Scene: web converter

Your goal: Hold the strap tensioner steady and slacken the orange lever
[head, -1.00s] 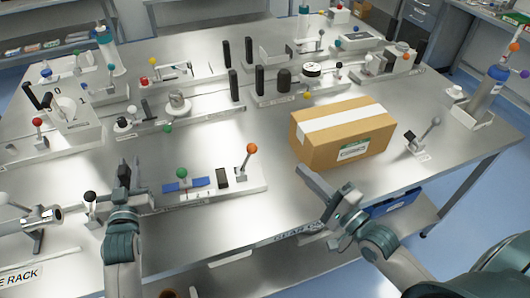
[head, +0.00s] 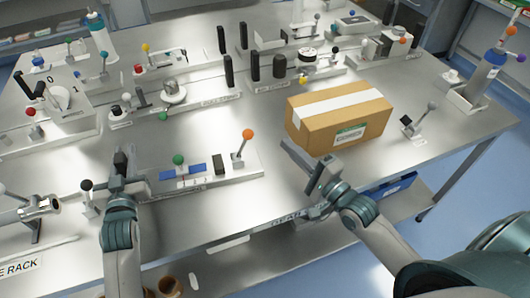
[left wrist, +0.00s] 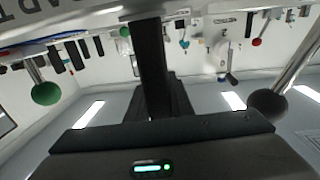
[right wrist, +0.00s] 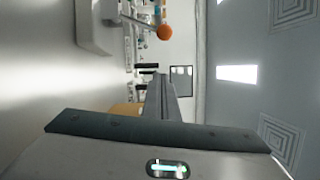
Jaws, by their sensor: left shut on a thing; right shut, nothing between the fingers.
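The strap tensioner base (head: 215,188) lies near the front edge of the table in the head view. It carries a blue strap piece (head: 183,172), a green-knobbed lever (head: 179,160) and a dark block (head: 219,164). The orange lever (head: 247,134) stands at its right end, tilted slightly right; its ball also shows in the right wrist view (right wrist: 165,32). My left gripper (head: 124,178) is shut on an upright black handle (head: 121,160) at the left end, also seen in the left wrist view (left wrist: 151,60). My right gripper (head: 288,148) is shut and empty, right of the orange lever.
A cardboard box (head: 338,118) stands just behind and right of my right gripper. A black-knobbed lever (head: 87,186) is close left of my left gripper. Several fixtures with knobs fill the back. Bare tabletop lies between the orange lever and the box.

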